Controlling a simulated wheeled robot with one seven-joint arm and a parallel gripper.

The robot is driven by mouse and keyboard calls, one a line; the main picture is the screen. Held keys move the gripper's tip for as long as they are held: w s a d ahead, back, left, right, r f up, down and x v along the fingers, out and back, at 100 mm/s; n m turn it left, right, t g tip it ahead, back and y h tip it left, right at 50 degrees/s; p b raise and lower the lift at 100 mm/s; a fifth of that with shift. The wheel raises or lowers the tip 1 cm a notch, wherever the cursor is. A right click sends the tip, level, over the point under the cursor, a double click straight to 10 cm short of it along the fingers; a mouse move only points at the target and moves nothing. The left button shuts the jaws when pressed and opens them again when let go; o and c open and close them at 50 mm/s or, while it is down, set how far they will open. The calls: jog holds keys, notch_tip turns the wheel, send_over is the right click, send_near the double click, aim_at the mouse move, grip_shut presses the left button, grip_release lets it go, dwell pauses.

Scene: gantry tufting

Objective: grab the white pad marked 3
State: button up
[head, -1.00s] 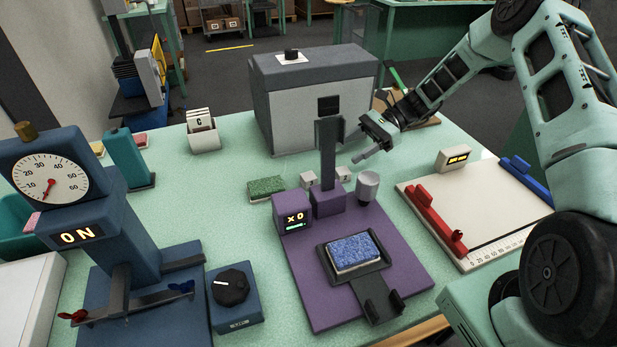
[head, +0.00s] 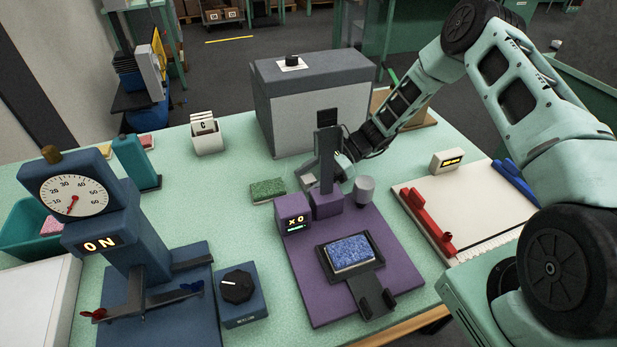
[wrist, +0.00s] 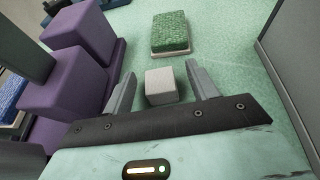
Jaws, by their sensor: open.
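A small white block-shaped pad (wrist: 160,86) lies on the green table in the wrist view, between the two fingers of my gripper (wrist: 161,78). The fingers are apart, one on each side of it, with a gap on both sides. No number shows on the face I see, so I cannot tell whether it is the pad marked 3. In the head view my gripper is behind the purple station's dark post (head: 327,160), which with the gripper hides most of the area around the white pads.
A green tufted pad (wrist: 170,33) lies just beyond the white one. The purple station (head: 398,245) with its display block (wrist: 73,27) stands close on the left in the wrist view. A large grey box machine (head: 285,122) stands behind. Bare table lies around the green pad.

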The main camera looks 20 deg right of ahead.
jog(key=shift+s+a+f, duration=0.1)
jog(key=shift+f, duration=0.1)
jog(key=shift+s+f, duration=0.1)
jog(key=c, duration=1.1)
jog(key=shift+o, duration=0.2)
